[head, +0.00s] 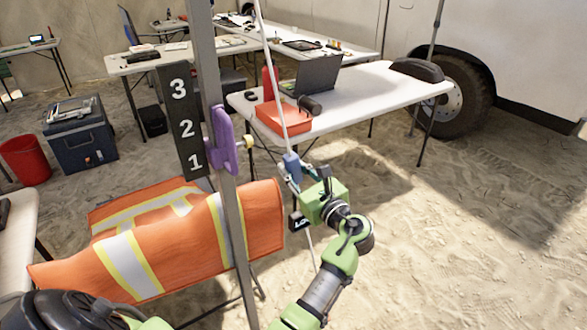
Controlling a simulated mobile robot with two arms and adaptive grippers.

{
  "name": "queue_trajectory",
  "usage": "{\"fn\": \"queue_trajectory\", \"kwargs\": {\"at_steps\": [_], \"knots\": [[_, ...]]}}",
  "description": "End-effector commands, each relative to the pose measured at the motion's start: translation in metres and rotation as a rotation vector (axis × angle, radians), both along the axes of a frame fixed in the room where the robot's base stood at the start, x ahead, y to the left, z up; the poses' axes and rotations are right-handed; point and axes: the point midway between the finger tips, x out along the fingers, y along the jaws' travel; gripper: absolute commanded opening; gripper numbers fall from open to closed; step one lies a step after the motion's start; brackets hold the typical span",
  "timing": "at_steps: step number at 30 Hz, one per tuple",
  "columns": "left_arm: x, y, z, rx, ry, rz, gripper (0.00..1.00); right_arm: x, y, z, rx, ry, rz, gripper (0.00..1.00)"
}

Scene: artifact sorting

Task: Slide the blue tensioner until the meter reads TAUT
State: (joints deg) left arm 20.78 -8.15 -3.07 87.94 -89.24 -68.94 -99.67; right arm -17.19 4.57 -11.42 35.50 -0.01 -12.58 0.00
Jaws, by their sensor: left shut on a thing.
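The blue tensioner (291,167) sits on a thin pale rope (270,70) that runs down steeply from the top of the head view. My left gripper (292,182) is shut on the tensioner, its green body just below and to the right. A small black meter (299,222) hangs below the gripper. Its white letters seem to begin with "LO"; the rest is too small or hidden to read. My right gripper is not in view.
A grey metal pole (229,215) stands just left, with a purple clamp (223,141) beside a black scale marked 1 to 3 (182,125). An orange vest (115,262) hangs behind the pole. A white table (400,88) with a laptop (317,78) stands beyond. Sand at right is clear.

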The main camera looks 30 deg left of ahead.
Motion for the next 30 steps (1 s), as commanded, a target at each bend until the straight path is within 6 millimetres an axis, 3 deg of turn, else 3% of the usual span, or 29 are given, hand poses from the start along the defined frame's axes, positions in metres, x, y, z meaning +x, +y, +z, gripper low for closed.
{"fn": "queue_trajectory", "kwargs": {"at_steps": [2, 3, 5, 17, 30], "knots": [[0.0, 0.001, 0.001, 0.004, -0.002, 0.0, 0.0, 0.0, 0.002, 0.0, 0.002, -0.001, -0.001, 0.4], [0.0, 0.001, 0.001, 0.004, -0.002, 0.0, 0.3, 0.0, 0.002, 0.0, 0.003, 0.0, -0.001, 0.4], [0.0, 0.001, 0.001, 0.004, -0.002, 0.001, 0.4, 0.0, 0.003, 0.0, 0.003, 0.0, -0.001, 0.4], [0.0, 0.0, 0.005, 0.0, -0.003, 0.0, 0.4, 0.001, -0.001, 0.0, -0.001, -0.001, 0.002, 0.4], [0.0, 0.001, 0.082, 0.0, -0.005, 0.0, 0.4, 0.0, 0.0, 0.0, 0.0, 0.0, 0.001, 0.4]]}}
